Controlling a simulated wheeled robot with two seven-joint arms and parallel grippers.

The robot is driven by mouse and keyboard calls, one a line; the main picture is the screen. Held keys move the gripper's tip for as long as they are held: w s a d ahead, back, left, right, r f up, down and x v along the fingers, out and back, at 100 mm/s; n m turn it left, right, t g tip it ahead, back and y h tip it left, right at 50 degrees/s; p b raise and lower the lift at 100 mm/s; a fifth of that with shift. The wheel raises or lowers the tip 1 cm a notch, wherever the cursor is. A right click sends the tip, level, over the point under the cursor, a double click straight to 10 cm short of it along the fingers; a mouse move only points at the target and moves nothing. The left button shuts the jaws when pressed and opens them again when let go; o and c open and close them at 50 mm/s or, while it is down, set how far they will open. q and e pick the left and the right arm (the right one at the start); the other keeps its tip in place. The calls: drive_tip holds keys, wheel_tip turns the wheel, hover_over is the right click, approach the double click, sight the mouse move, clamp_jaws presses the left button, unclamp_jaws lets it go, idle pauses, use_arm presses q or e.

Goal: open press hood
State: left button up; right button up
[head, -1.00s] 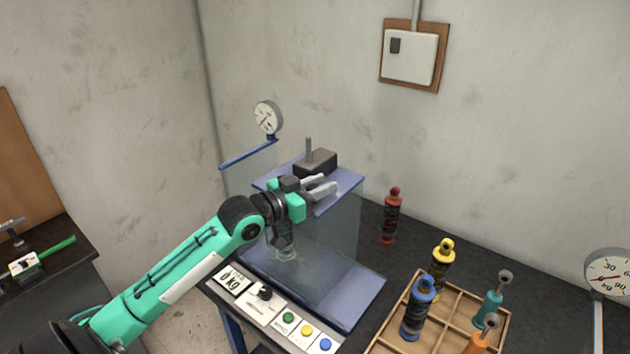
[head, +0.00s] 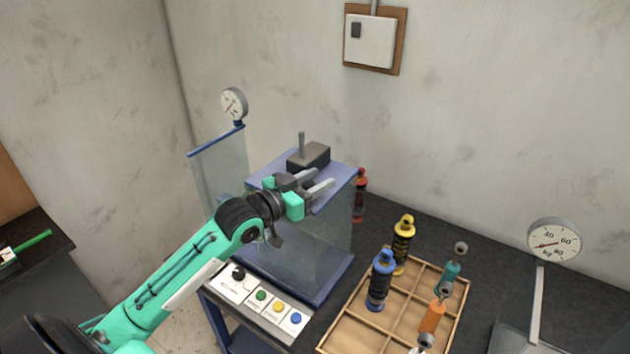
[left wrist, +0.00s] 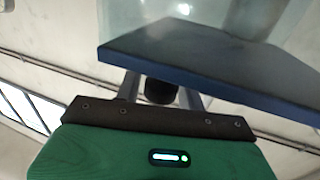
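The press hood is a see-through box (head: 325,238) with a blue-grey top plate (head: 341,178). A dark block with an upright post (head: 309,156) is on the plate's far side. My left gripper (head: 324,177) is just at this plate, its two pale fingers lying apart over its near part. In the left wrist view the blue plate (left wrist: 205,72) hides the fingertips, and a dark round part (left wrist: 160,92) sits between the fingers. I cannot tell whether the fingers touch the plate or that part. My right gripper is not in view.
A dial gauge (head: 234,103) stands behind at left over a glass panel with a blue bar (head: 216,140). Button panels (head: 268,305) front the press. A wooden tray (head: 343,345) with several shock absorbers lies right; a red one (head: 361,180) stands behind the hood.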

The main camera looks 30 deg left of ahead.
use_arm(q)
drive_tip(key=shift+o, duration=0.7)
drive_tip(key=shift+s+a+f+b, duration=0.2)
drive_tip(key=shift+s+b, duration=0.15)
drive_tip(key=shift+s, duration=0.2)
drive_tip(key=b+v, duration=0.4)
drive_tip(key=v, duration=0.8)
drive_tip(key=shift+s+a+b, duration=0.15)
drive_tip(key=shift+s+b, duration=0.1)
drive_tip(key=shift+b, duration=0.15)
drive_tip(key=shift+r, duration=0.15)
